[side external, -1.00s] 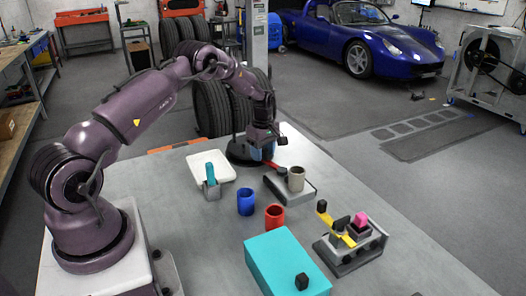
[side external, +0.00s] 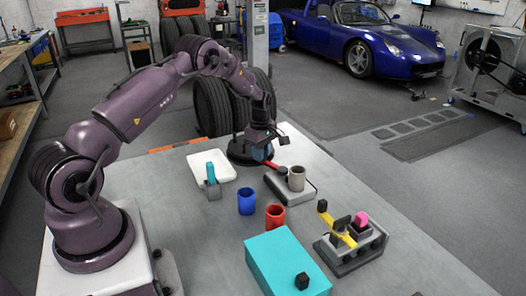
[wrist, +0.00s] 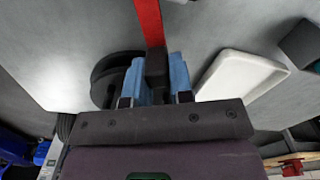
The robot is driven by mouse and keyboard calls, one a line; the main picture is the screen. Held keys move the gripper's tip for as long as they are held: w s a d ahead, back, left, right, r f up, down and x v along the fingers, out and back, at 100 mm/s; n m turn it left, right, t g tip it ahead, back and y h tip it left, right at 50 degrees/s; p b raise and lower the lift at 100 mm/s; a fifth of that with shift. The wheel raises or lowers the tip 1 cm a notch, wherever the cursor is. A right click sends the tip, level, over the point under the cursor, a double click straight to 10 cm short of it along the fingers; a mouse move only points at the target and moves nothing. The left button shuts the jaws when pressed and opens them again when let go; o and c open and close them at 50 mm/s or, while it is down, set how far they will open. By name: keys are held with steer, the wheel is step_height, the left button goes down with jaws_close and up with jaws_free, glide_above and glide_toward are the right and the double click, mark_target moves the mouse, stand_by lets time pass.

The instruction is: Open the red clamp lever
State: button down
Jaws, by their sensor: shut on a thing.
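The red clamp lever (side external: 273,166) is a slim red bar near the far edge of the table, beside a black round base (side external: 240,151). My gripper (side external: 263,156) is at the lever's end by this base. In the wrist view, my gripper's blue fingertips (wrist: 157,79) are shut on a dark part at the end of the red lever (wrist: 149,22). The red bar runs away from the fingers to the top edge of that view. The black round base (wrist: 112,79) is just left of the fingers. The lever's pivot is hard to make out.
A white tray (side external: 222,173) and a grey block with a teal handle (side external: 211,187) are left of my gripper. A taupe cup (side external: 296,178) stands on a grey plate to the right. Blue (side external: 246,201) and red (side external: 275,217) cups and a teal box (side external: 283,265) stand nearer.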

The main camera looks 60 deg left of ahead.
steer(key=s+n, duration=0.1)
steer(key=s+d+n, duration=0.1)
steer(key=n, duration=0.1)
steer(key=shift+s+d+r, duration=0.1)
steer(key=shift+d, duration=0.1)
steer(key=s+d+n, duration=0.1)
steer(key=n, duration=0.1)
steer(key=d+n, duration=0.1)
steer(key=n, duration=0.1)
steer(key=shift+s, duration=0.35)
steer(key=d+n, duration=0.1)
steer(key=n, duration=0.1)
steer(key=s+d+n, duration=0.1)
steer(key=n, duration=0.1)
steer(key=shift+d, duration=0.4)
steer(key=shift+d+n, duration=0.75)
steer(key=shift+n, duration=0.35)
steer(key=shift+d, duration=0.1)
steer(key=c, duration=1)
jaws_free()
step_height(320, 180, up, 13)
